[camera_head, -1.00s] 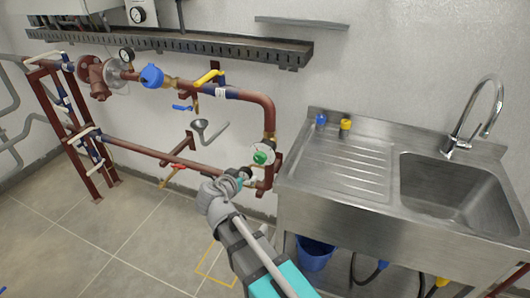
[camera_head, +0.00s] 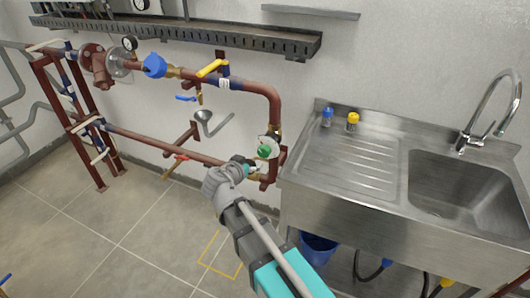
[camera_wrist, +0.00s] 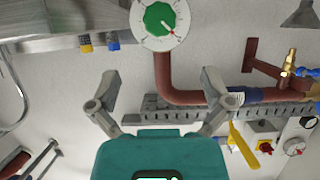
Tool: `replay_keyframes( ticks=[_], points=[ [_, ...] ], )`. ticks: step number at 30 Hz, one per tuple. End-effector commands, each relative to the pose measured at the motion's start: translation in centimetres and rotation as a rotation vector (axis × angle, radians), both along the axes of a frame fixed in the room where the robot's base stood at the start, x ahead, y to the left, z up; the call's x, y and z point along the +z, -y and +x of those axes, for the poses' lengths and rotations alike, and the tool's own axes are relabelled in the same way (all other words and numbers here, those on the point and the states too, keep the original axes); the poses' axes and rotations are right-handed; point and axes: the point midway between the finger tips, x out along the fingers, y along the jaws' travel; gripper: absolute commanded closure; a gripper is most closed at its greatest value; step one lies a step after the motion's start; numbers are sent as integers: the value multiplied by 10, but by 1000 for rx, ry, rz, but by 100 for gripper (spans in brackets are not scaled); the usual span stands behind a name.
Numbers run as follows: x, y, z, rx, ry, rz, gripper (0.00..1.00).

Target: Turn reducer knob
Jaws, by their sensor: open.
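The reducer knob (camera_head: 264,151) is a small green knob on a white round dial, low on the red pipe just left of the sink. In the wrist view the green knob (camera_wrist: 159,18) and its dial with a red pointer show at the top centre, partly cut by the frame edge. My gripper (camera_wrist: 160,85) is open with nothing between its fingers, and the knob lies beyond the fingertips, apart from them. In the head view my gripper (camera_head: 245,165) is just left of and below the knob. Its fingers are small and hard to make out there.
A steel sink (camera_head: 340,200) stands to the right, with a blue and a yellow cap (camera_head: 353,121) on its drainboard. Red pipes (camera_head: 165,155) with a blue handwheel (camera_head: 154,65) and yellow lever (camera_head: 210,68) run left. Floor is free at lower left.

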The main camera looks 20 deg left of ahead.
Motion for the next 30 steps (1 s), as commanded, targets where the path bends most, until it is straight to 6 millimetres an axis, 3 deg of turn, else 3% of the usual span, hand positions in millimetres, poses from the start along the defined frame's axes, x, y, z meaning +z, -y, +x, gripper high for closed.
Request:
replay_keyframes(
  ticks=[21,30],
  points=[
    [-41,7,93,-4,0,-1,0],
    [-49,10,117,-4,-1,1,0]
  ],
)
